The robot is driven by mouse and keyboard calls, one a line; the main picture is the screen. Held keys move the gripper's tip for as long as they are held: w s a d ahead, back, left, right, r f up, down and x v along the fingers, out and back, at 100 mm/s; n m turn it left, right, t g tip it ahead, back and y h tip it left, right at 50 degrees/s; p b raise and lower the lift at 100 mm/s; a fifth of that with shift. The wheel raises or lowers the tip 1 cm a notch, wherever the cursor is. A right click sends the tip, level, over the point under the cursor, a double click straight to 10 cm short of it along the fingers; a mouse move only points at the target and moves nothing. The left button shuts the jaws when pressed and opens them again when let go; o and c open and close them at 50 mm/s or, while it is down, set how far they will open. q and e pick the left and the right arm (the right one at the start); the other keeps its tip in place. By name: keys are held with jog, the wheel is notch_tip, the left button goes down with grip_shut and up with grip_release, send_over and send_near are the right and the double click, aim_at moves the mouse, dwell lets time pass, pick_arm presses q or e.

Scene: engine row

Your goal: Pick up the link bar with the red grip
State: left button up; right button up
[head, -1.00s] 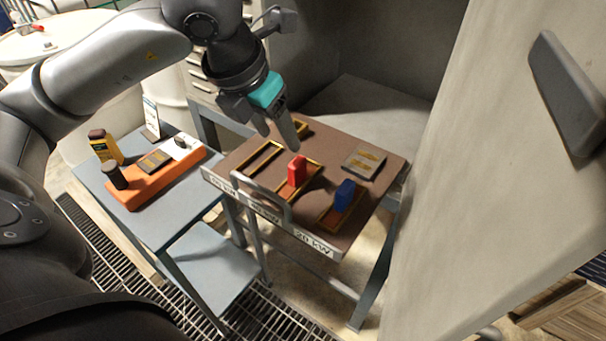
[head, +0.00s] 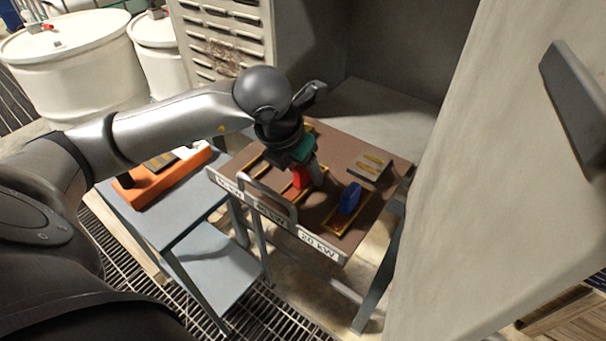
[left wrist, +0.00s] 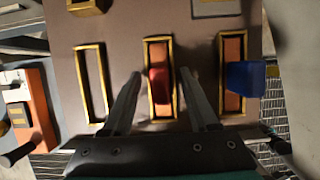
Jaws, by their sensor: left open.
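The link bar with the red grip (head: 302,178) sits in the middle yellow-edged slot of the brown table (head: 340,150). The left wrist view shows its red grip (left wrist: 159,83) over an orange bar inside the slot. My left gripper (head: 312,178) is over it in the head view, partly hiding the red grip. In the left wrist view the open fingers (left wrist: 160,90) stand on either side of the red grip, with a gap on each side. My right gripper is not in view.
A blue-grip bar (head: 350,198) sits in the slot to the right, and an empty slot (left wrist: 91,85) lies to the left. A metal rail (head: 268,200) stands at the table's front edge. A grey cabinet door (head: 480,170) closes off the right.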

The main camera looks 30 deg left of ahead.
pick_arm(q)
grip_shut()
dwell(0.4)
jog(key=shift+r, duration=0.1)
